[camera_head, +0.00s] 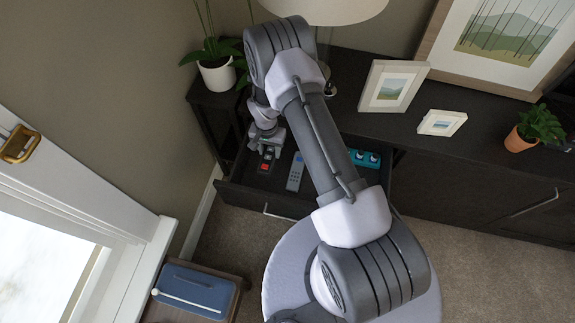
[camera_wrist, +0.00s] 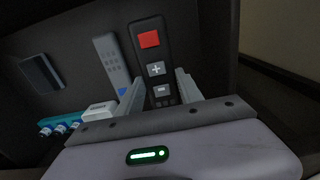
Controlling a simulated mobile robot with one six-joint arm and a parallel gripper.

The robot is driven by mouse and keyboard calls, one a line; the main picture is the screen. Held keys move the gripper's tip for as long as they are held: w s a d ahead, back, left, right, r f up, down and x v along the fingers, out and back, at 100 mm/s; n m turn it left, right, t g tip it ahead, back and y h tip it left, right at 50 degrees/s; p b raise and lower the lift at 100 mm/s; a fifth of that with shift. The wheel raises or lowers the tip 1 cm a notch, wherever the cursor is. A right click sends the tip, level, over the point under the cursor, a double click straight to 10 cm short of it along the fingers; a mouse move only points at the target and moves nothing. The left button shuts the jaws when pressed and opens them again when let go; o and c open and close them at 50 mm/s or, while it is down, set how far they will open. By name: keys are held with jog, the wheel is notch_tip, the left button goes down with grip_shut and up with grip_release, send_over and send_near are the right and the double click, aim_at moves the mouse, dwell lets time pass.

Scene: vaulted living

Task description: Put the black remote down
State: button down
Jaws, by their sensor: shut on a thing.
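The black remote (camera_wrist: 150,62) has a red button near its far end and grey plus and minus buttons. It lies between the two fingers of my gripper (camera_wrist: 158,90), which is shut on it. In the head view, the black remote (camera_head: 266,162) shows at the end of my gripper (camera_head: 265,152), over the left part of an open dark drawer (camera_head: 240,197). I cannot tell whether the remote touches the drawer floor.
A grey remote (camera_head: 295,172) with a blue button lies in the drawer, right of the black one. Teal items (camera_head: 366,158) are farther right, partly behind my arm. A dark flat object (camera_wrist: 41,72) and a white box (camera_wrist: 100,110) show in the wrist view.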

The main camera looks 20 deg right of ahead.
notch_tip(320, 180, down, 10)
jog(key=b, duration=0.4)
jog(key=shift+r, duration=0.25)
jog(key=c, duration=0.8)
grip_release()
jog(key=shift+r, duration=0.1)
jog(key=shift+o, duration=0.2)
